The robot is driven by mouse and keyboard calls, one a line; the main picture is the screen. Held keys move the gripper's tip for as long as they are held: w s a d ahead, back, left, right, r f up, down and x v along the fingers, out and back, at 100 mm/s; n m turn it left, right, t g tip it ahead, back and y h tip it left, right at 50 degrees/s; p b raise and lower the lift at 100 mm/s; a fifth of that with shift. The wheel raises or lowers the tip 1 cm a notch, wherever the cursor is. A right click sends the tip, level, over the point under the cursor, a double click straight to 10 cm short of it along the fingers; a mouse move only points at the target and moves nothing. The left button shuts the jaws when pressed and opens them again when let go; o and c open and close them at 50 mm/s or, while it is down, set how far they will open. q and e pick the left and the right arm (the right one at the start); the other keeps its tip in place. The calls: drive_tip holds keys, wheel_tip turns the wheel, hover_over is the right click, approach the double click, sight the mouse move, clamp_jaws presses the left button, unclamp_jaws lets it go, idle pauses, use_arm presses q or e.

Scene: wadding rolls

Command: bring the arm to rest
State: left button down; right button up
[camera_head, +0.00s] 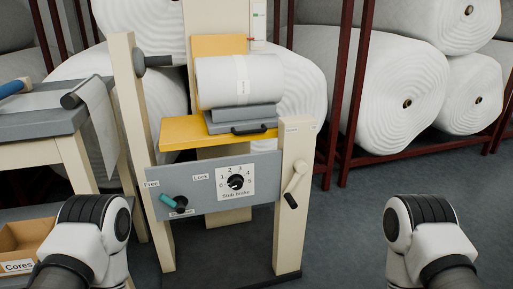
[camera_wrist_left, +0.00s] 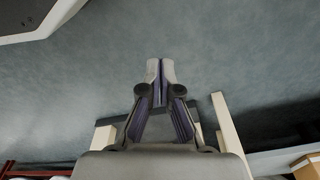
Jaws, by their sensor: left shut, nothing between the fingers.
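My left gripper (camera_wrist_left: 160,80) shows in the left wrist view. Its two fingers meet at the tips, shut and empty, with bare grey floor behind them. A joint of my right arm (camera_head: 430,235) is at the lower right over open floor. Neither gripper's fingers show in the head view, and my right gripper is out of sight.
A cream machine with a grey brake panel (camera_head: 220,205) and a white roll (camera_head: 238,80) on its yellow shelf stands in the middle. A grey-topped table (camera_head: 50,122) and a box marked Cores (camera_head: 18,267) are at left. Racked rolls (camera_head: 400,90) stand behind. Floor at right is clear.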

use_arm(q)
wheel_tip(320, 180, up, 30)
drive_tip(key=s+n+g+p, duration=0.1)
drive_tip(key=p, duration=2.9)
drive_tip(key=shift+s+n, duration=0.3)
drive_tip(key=shift+s, duration=0.05)
